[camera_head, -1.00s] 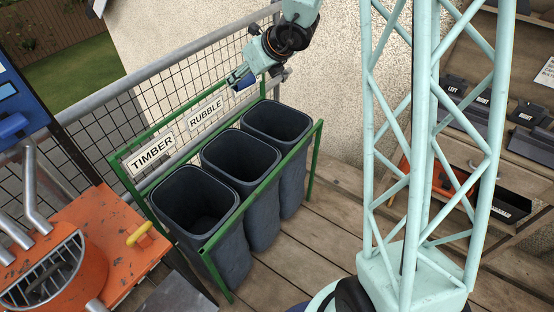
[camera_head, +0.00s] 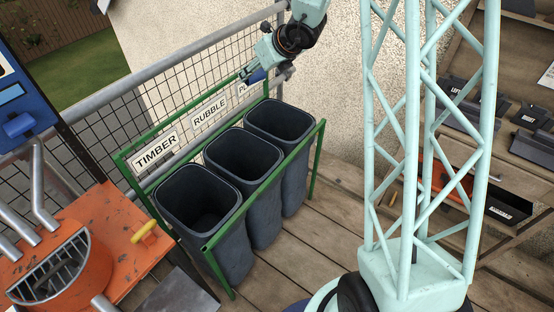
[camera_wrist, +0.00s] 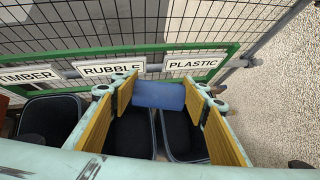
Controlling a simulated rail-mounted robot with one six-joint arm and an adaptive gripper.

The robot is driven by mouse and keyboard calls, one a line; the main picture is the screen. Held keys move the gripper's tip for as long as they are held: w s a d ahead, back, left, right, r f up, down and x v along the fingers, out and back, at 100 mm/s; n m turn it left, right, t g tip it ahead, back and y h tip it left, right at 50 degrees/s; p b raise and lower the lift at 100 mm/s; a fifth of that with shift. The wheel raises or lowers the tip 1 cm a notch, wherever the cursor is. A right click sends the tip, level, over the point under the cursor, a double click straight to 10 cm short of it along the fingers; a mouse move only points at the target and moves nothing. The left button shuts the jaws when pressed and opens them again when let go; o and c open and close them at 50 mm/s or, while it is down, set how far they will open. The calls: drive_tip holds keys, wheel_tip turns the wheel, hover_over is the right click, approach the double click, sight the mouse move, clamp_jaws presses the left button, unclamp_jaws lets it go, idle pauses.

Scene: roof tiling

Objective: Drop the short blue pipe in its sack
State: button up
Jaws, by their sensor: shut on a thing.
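My gripper (camera_wrist: 160,96) is shut on the short blue pipe (camera_wrist: 158,94), which lies crosswise between the two yellow-lined fingers in the wrist view. In the head view the pipe (camera_head: 257,76) shows only as a small blue patch at my gripper (camera_head: 251,75). Three dark grey open sacks stand in a green frame (camera_head: 262,188). The sack under the PLASTIC sign (camera_wrist: 191,63) is the rightmost one (camera_head: 280,121). The middle sack (camera_head: 242,158) is under the RUBBLE sign. The gripper is above the sacks' rims, near the signs, and partly hides the PLASTIC sign in the head view.
The TIMBER sack (camera_head: 198,200) is at the left. A mesh fence (camera_head: 90,120) runs behind the frame, and a pale rough wall (camera_head: 240,40) is behind. An orange machine (camera_head: 60,260) stands at lower left. Wooden decking (camera_head: 290,260) is clear before the sacks.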

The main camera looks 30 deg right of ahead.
drive_tip(key=w+d+f+m+p, duration=0.1)
drive_tip(key=w+d+f+p, duration=0.1)
drive_tip(key=w+d, duration=0.2)
drive_tip(key=w+d+f+h+p, duration=0.1)
drive_tip(key=w+d, duration=0.4)
drive_tip(key=d, duration=0.6)
wheel_tip(320, 180, down, 2)
drive_tip(key=shift+d+f+m+p, duration=0.2)
drive_tip(key=shift+m+p, duration=0.2)
drive_tip(key=shift+p, duration=0.5)
drive_tip(key=shift+s+f, duration=0.1)
drive_tip(key=shift+f+b, duration=1)
drive_tip(key=shift+f, duration=1.9)
drive_tip(key=o, duration=0.8)
drive_tip(key=shift+o, duration=0.2)
drive_tip(key=a+v, duration=0.1)
drive_tip(key=v, duration=1.1)
drive_tip(key=shift+d, duration=0.25)
